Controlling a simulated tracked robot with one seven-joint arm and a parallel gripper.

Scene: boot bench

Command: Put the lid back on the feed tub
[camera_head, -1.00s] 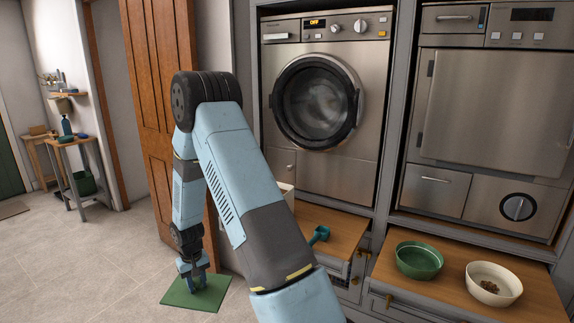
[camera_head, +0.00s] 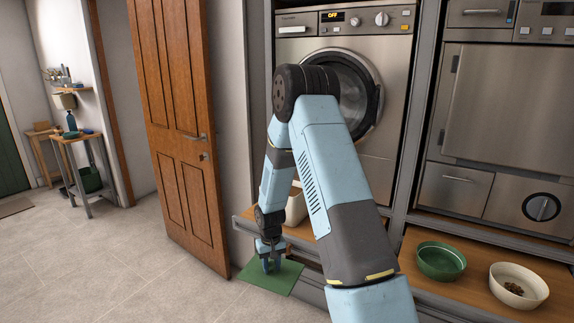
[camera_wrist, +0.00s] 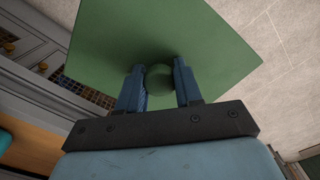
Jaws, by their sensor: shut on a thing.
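The lid is a flat green square (camera_head: 272,281) with a round knob (camera_wrist: 159,77) in its middle. My gripper (camera_head: 269,263) is shut on the knob, one finger on each side in the wrist view. The lid looks roughly level and is in front of the bench's left end, overlapping its front edge in the head view. A pale container (camera_head: 296,208), perhaps the feed tub, stands on the bench behind my forearm. My arm hides most of it, so its top cannot be judged.
The bench (camera_head: 413,250) carries a green bowl (camera_head: 441,262) and a cream bowl (camera_head: 518,287) with some food in it, to the right of my arm. A wooden door (camera_head: 175,140) stands at the left of the bench. Floor (camera_head: 130,270) at the left is clear.

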